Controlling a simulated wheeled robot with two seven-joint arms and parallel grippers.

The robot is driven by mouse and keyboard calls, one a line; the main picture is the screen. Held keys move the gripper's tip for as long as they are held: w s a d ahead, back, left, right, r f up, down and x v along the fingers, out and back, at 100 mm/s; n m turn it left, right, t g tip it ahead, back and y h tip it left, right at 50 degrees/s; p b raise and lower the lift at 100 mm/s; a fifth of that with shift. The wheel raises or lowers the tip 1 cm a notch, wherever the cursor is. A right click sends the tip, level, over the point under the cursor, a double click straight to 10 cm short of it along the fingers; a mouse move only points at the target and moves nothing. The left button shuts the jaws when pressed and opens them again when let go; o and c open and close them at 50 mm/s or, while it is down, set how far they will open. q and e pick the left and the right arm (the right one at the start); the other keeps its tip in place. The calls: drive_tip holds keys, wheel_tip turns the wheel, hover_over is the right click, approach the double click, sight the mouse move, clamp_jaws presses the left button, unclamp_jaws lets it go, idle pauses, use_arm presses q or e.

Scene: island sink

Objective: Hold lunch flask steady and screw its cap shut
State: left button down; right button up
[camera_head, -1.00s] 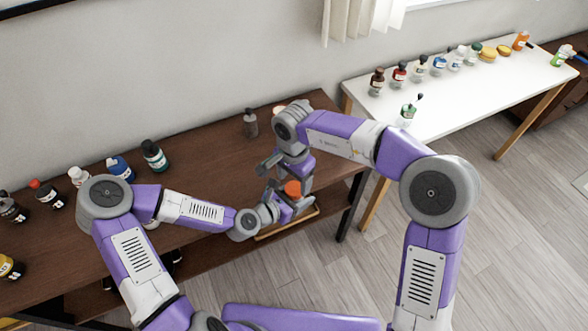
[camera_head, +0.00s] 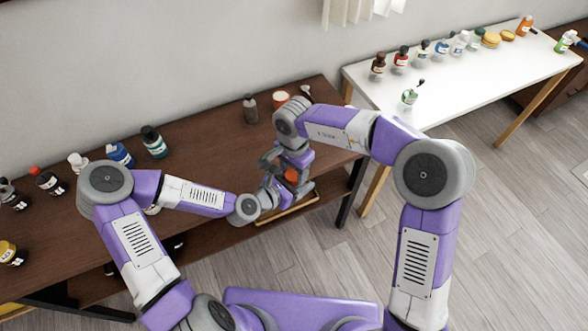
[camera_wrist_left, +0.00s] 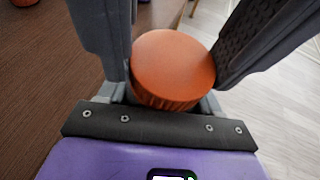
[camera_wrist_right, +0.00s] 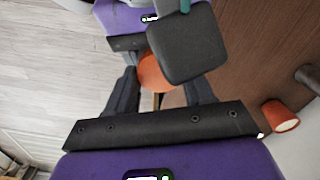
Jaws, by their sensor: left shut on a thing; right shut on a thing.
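The lunch flask's round orange cap (camera_wrist_left: 172,68) has a ribbed rim; it also shows in the head view (camera_head: 291,175) and partly in the right wrist view (camera_wrist_right: 157,72). The flask body is mostly hidden by the grippers. In the left wrist view, dark fingers flank the cap on both sides. A dark pad covers part of the orange in the right wrist view.
The grippers are at the front edge of the dark wooden table (camera_head: 215,125). Several bottles stand at the left. A white table (camera_head: 450,95) with more bottles is at the right.

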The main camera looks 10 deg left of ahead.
drive_tip(key=shift+m, duration=1.6)
drive_tip(key=o, duration=1.2)
drive_tip(key=shift+c, duration=0.2)
drive_tip(key=shift+r, duration=2.25)
